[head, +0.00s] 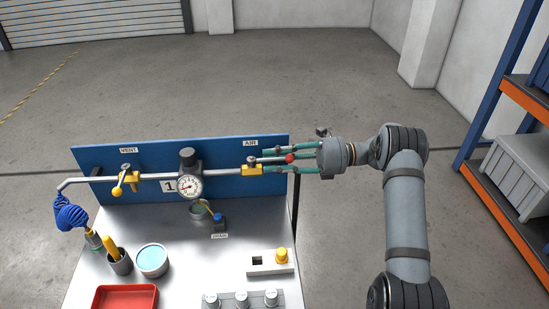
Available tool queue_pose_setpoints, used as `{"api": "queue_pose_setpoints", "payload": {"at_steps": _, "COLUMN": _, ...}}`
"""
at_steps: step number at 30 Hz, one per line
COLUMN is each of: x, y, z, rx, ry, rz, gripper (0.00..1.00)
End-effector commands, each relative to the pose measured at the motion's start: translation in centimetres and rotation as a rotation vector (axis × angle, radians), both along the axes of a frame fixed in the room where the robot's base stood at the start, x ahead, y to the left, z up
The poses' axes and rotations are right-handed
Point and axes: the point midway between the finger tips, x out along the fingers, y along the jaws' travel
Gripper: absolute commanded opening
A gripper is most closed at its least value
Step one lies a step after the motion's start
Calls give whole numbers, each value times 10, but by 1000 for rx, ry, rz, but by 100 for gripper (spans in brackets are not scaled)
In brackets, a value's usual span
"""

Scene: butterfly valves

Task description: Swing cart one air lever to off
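The cart's panel carries a sign reading AIR (250,143) above a yellow valve body (251,168) on the grey pipe. The air lever has a red ball knob (290,159); it points right, roughly along the pipe line. My gripper (284,159) comes in from the right with its teal fingers pointing left. The fingers are spread, with the red knob showing between them in the picture. I see gaps between knob and the upper and lower fingers; whether any finger touches it I cannot tell. A board with a 1 (168,186) marks the cart.
A yellow vent lever (117,190) and a gauge (189,186) sit left on the same pipe. A small blue-handled drain valve (219,222) is below. The steel top (190,260) holds cups, a red tray (125,297) and a switch box (270,269). Shelving (511,210) stands right.

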Motion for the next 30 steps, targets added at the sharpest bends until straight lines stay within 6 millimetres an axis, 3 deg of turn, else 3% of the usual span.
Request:
{"api": "queue_pose_setpoints", "payload": {"at_steps": 2, "x": 0, "y": 0, "z": 0, "rx": 0, "ry": 0, "rz": 0, "gripper": 27}}
{"api": "queue_pose_setpoints", "payload": {"at_steps": 16, "x": 0, "y": -1, "z": 0, "rx": 1, "ry": 0, "rz": -1, "gripper": 0}}
{"api": "queue_pose_setpoints", "payload": {"at_steps": 30, "x": 1, "y": -1, "z": 1, "rx": 1, "ry": 0, "rz": -2, "gripper": 0}}
